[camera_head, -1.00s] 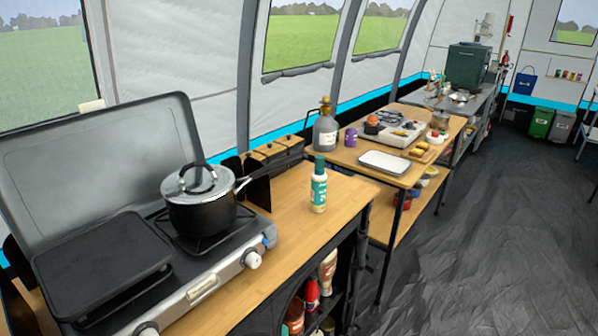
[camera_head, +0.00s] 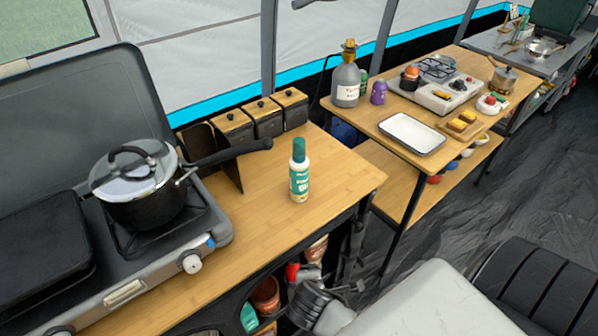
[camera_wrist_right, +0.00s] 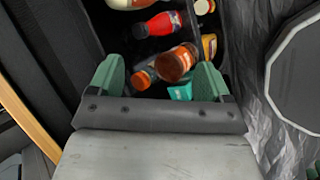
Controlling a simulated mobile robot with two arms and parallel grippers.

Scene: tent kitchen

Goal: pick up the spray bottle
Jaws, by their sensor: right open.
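The spray bottle (camera_head: 299,171) is white and green with a green cap. It stands upright on the wooden counter (camera_head: 262,218), near its right end, with nothing touching it. My right gripper shows in the right wrist view (camera_wrist_right: 165,78) with its two green fingers spread apart and nothing between them. In the head view my right gripper (camera_head: 318,300) is at the bottom, low in front of the counter and below its top, apart from the spray bottle. My left gripper is not in view.
A stove with a lidded pot (camera_head: 140,185) stands left of the bottle; its handle reaches over the counter. Several black canisters (camera_head: 262,118) line the back. Bottles and jars (camera_wrist_right: 172,62) sit on the shelf below. A second table (camera_head: 430,110) holds a white tray (camera_head: 411,134).

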